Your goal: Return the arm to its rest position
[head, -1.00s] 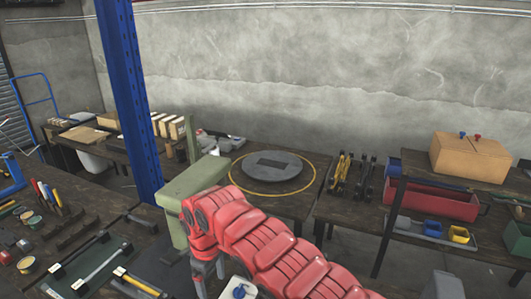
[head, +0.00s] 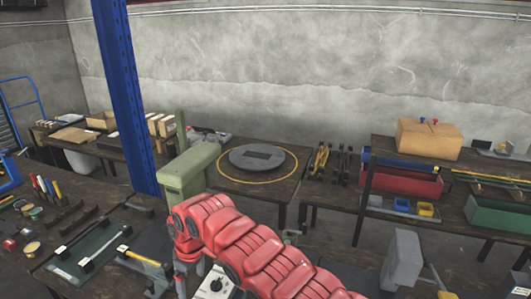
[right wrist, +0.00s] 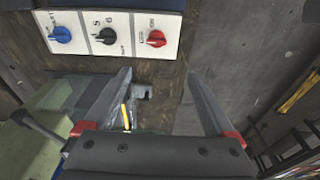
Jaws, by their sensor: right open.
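My right arm is red and reaches in from the bottom of the head view. Its wrist is in front of the green press (head: 187,172). My right gripper shows best in the right wrist view (right wrist: 160,76); its two grey fingers are apart with nothing between them. A white control panel (right wrist: 108,36) with a blue, a black and a red knob is beyond the fingertips. The same panel shows partly beside the arm in the head view (head: 214,284). My left gripper is not in view.
A table behind carries a round grey plate (head: 262,158) inside a yellow ring. A shelf at right holds a red bin (head: 400,184) and a cardboard box (head: 428,139). A blue post (head: 122,100) rises left of the press. Tools lie on the left bench.

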